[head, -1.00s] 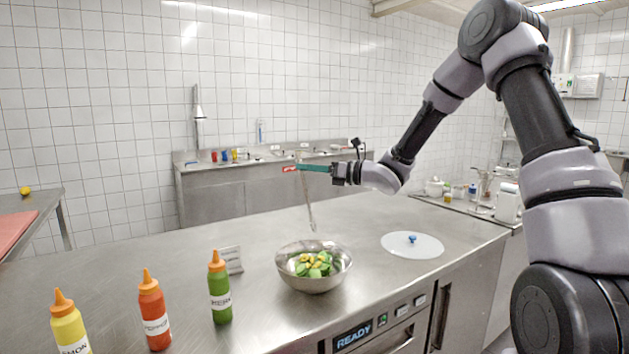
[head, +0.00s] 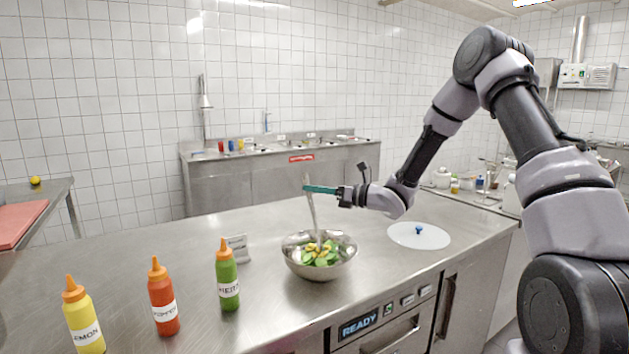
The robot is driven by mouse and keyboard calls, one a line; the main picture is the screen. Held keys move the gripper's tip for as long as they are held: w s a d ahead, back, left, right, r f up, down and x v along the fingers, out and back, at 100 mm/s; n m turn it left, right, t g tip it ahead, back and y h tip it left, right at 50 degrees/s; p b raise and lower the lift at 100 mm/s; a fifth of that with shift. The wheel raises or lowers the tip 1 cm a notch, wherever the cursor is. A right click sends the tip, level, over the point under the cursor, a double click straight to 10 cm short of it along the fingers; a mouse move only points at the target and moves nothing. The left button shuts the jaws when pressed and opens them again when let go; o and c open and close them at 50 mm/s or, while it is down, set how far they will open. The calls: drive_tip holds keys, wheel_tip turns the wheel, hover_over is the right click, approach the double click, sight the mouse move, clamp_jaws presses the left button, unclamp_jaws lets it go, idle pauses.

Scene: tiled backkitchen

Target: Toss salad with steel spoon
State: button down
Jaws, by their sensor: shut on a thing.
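A steel salad bowl (head: 291,258) stands on the steel counter, holding green and yellow salad pieces (head: 321,254). My gripper (head: 318,189) is above the bowl, its teal fingers pointing left, shut on the steel spoon (head: 312,214). The spoon hangs down almost upright, slightly tilted, and its lower end reaches into the bowl at the salad. The spoon's tip is hard to make out among the pieces.
Yellow (head: 84,318), red (head: 162,300) and green (head: 227,277) squeeze bottles stand on the counter at left. A small sign (head: 237,247) stands behind the green one. A round white lid (head: 419,235) with a blue knob lies right of the bowl.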

drive_tip(key=shift+f, duration=2.35)
drive_tip(key=shift+w+a, duration=0.1)
drive_tip(key=shift+w, duration=0.05)
